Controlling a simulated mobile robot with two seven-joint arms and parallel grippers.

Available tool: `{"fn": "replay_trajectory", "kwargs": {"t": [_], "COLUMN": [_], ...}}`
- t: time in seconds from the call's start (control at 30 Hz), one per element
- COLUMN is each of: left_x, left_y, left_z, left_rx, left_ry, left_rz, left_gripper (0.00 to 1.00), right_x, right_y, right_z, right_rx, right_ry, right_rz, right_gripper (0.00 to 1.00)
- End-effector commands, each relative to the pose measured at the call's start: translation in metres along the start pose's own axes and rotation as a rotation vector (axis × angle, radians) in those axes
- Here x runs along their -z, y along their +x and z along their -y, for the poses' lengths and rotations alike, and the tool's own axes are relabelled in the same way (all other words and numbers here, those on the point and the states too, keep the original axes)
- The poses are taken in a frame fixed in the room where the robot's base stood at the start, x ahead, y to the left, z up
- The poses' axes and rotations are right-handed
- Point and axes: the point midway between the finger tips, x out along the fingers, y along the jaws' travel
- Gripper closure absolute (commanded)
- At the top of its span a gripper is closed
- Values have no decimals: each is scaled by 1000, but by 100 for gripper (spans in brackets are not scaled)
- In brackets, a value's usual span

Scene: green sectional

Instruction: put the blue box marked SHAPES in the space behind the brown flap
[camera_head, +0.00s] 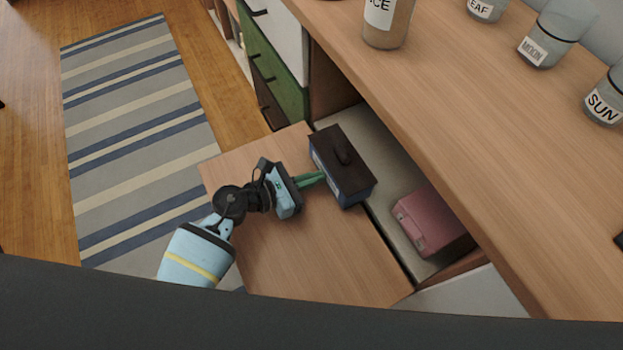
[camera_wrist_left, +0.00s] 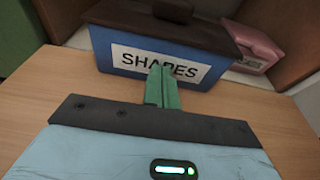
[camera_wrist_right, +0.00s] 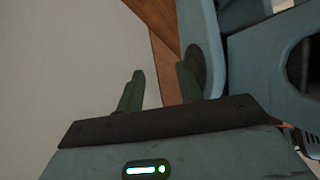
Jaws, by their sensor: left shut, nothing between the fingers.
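The blue box (camera_head: 354,187) with a dark brown lid and handle stands upright at the inner edge of the lowered brown flap (camera_head: 305,255). Its SHAPES label (camera_wrist_left: 150,66) faces my left gripper in the left wrist view. The space (camera_head: 388,165) behind the flap is open under the counter. My left gripper (camera_head: 319,178) is shut and empty, with its green fingertips at the box's front face; I cannot tell for sure whether they touch. My right gripper (camera_wrist_right: 158,75) shows only in its wrist view, with its fingers apart and nothing between them.
A pink box (camera_head: 425,222) stands inside the space, right of the blue box. Drawers (camera_head: 275,70) adjoin on the left. A striped rug (camera_head: 130,130) lies on the floor.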

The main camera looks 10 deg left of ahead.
Motion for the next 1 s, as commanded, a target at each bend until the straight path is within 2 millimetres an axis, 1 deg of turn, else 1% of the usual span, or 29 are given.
{"fn": "replay_trajectory", "kwargs": {"t": [0.23, 0.6, 1.0], "left_x": [-2, -6, -10], "left_y": [11, 26, 43], "left_z": [0, 0, 0], "left_rx": [0, 1, 1], "left_ry": [-1, -1, -1], "left_rz": [-1, 0, -1], "left_gripper": [100, 100, 100], "right_x": [-5, -8, -4], "right_y": [0, 2, 8], "right_z": [1, 1, 0], "right_rx": [1, 2, 1], "right_ry": [2, 2, 1], "right_rz": [10, 13, 3], "right_gripper": [64, 64, 64]}}
